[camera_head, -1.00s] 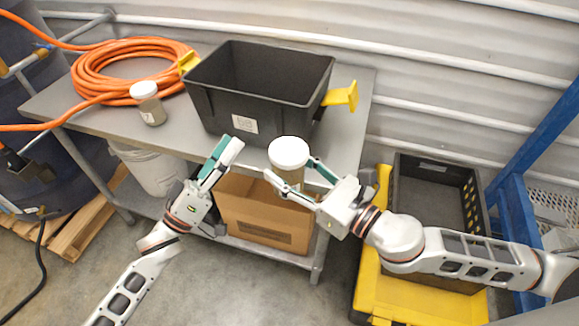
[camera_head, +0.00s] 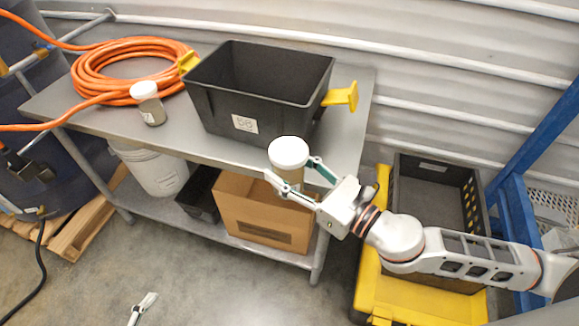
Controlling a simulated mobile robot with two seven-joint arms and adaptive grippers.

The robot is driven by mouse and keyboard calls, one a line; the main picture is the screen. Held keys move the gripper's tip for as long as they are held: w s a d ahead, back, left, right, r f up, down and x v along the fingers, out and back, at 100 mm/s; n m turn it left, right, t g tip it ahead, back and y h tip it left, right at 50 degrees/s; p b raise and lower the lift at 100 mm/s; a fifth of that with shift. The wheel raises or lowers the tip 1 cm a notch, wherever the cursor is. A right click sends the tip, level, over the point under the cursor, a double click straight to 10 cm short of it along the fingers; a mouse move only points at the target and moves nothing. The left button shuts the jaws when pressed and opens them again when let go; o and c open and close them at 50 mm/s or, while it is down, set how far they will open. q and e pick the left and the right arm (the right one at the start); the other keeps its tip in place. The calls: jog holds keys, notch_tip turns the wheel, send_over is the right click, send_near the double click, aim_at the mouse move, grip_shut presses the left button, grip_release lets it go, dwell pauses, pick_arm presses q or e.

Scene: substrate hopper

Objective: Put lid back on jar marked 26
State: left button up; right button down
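A clear jar (camera_head: 287,180) with brownish contents is held in my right gripper (camera_head: 296,184) in front of the table's front edge. A white lid (camera_head: 289,152) sits on top of this jar, and the jar looks upright. The fingers are closed around its sides. A second jar (camera_head: 153,111), also with a white lid (camera_head: 143,90), stands on the table left of the black bin. I cannot read a number on either jar. Only a small part of my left gripper (camera_head: 143,308) shows at the bottom edge, low and away from both jars. Its opening cannot be judged.
A black bin (camera_head: 244,107) with yellow handles and a white label stands on the grey table (camera_head: 100,119). A coiled orange hose (camera_head: 105,62) lies at the left. A cardboard box (camera_head: 262,216) is on the lower shelf. A yellow cart (camera_head: 420,306) stands right of the table.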

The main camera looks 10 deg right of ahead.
jog(key=shift+r, duration=0.1)
pick_arm(q)
jog(key=w+d+f+m, duration=0.1)
jog(key=d+m, duration=0.3)
jog(key=m, duration=0.6)
jog(key=w+d+f+m+y, duration=0.1)
jog(key=w+d+m, duration=0.2)
jog(key=m, duration=0.8)
jog(key=shift+w+d+g+y, duration=0.3)
jog(key=shift+w+d+g, duration=0.1)
jog(key=shift+w, duration=0.05)
pick_arm(e)
jog(key=shift+r, duration=0.15)
